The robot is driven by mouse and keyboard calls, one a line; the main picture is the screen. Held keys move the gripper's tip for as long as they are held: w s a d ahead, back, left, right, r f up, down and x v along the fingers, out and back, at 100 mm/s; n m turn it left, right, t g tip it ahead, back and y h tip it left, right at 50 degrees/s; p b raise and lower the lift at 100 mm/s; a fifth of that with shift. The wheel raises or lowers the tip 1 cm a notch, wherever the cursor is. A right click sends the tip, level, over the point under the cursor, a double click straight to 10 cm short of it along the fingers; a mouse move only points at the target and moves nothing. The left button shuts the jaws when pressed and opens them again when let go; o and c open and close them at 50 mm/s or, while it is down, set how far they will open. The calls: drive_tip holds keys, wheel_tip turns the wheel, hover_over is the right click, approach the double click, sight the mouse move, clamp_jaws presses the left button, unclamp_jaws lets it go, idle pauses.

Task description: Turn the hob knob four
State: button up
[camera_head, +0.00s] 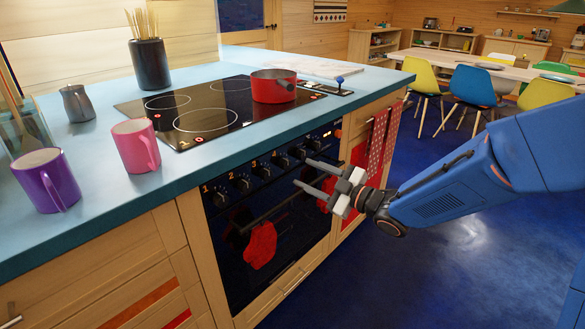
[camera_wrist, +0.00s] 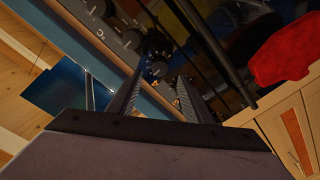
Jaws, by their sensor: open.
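The row of dark hob knobs runs along the top of the black oven front. Orange numerals 1, 2 and 3 show beside the left knobs. The fourth knob from the left, which I take as hob knob four (camera_head: 282,162), sits left of my fingertips; its own numeral is not clear. My gripper (camera_head: 302,173) is open and empty, its two fingers pointing at the right part of the row, apparently just short of it. In the wrist view a dark knob (camera_wrist: 160,68) shows between the open fingertips; I cannot tell which number it is.
A red pot (camera_head: 273,86) stands on the black hob (camera_head: 205,118). A pink mug (camera_head: 136,146) and purple mug (camera_head: 46,181) stand on the blue worktop (camera_head: 105,192). The floor at right is clear.

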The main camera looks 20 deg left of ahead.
sight(288, 165)
drive_tip(key=x, duration=0.6)
drive_tip(key=shift+a, duration=0.25)
drive_tip(key=shift+c, duration=0.4)
drive_tip(key=c, duration=1)
